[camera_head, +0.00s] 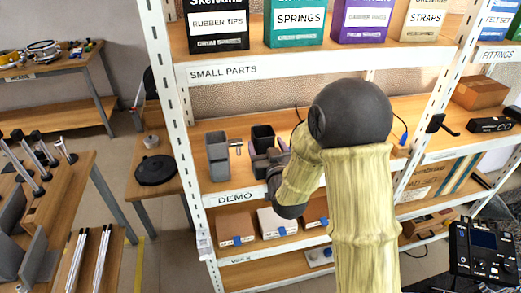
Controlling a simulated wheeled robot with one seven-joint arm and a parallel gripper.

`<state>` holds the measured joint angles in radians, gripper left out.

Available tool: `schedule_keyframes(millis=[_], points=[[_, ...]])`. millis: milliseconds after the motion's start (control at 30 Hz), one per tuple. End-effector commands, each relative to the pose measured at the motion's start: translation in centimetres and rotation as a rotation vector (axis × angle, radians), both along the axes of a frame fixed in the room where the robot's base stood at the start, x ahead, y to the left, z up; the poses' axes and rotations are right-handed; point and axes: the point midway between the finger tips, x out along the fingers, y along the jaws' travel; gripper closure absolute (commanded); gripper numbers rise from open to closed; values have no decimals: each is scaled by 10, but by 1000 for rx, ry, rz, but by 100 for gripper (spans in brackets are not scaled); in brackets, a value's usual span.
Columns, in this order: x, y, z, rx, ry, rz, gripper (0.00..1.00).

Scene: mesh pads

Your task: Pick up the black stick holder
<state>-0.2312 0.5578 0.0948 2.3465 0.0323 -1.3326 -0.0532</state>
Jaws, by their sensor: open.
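A black open-topped holder (262,135) stands on the shelf marked DEMO, in the head view. A grey open-topped holder (217,157) stands to its left, with a small metal piece (237,148) between them. My gripper (257,160) is open at the front of the black holder and overlaps its lower part in the picture. I cannot tell whether it touches the holder. My arm hides the shelf to the right of the gripper.
Boxes including the teal SPRINGS box (297,22) fill the shelf above. Cardboard and white boxes (277,222) sit below. A white shelf upright (171,110) stands left of the grey holder. A wooden table with metal rods (50,215) is at the left.

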Motion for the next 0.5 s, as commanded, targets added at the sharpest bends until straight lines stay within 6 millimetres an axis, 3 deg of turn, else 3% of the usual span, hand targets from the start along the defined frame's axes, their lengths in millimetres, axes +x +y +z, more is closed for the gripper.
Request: schedule_keyframes(millis=[300, 500], points=[[39, 14, 1, 0, 0, 1, 31], [44, 13, -1, 0, 1, -2, 31]])
